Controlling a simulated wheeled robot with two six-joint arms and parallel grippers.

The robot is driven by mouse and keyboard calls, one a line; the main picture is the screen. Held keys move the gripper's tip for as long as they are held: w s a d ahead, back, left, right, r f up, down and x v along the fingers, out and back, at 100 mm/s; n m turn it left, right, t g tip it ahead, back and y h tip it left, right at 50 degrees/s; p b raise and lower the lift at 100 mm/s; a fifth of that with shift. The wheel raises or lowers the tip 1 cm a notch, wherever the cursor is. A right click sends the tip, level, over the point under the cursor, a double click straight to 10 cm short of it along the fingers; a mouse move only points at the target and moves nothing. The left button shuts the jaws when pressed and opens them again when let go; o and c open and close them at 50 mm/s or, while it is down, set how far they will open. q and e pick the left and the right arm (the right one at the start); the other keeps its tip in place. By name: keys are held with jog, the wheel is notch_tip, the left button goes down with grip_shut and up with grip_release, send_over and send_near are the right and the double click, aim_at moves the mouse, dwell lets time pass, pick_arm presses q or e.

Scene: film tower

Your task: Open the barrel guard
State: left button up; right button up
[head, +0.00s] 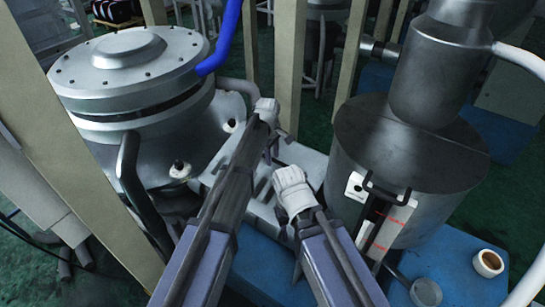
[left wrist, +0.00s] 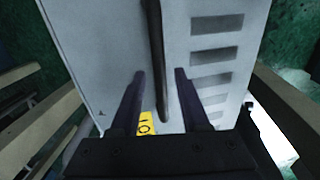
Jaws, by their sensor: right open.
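A pale grey panel with dark slots, which looks like the barrel guard (left wrist: 100,40), fills much of the left wrist view. A dark upright bar (left wrist: 156,60) runs down its face like a handle. My left gripper (left wrist: 158,85) is open, with one finger on each side of the bar and gaps on both sides. In the head view my left gripper (head: 273,150) is above the pale machine housing (head: 308,160), partly hidden by its own wrist. My right gripper (head: 290,180) is lower and just right of it; its fingertips are hard to make out.
A large round lidded vessel (head: 135,65) stands at the left, with a blue hose above it. A dark metal hopper (head: 420,150) stands at the right. A brown-filled cup (head: 488,262) and a clear beaker (head: 425,291) are on the blue surface (head: 455,262). Beige posts rise around the machine.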

pick_arm(q)
grip_shut()
dwell(1.2)
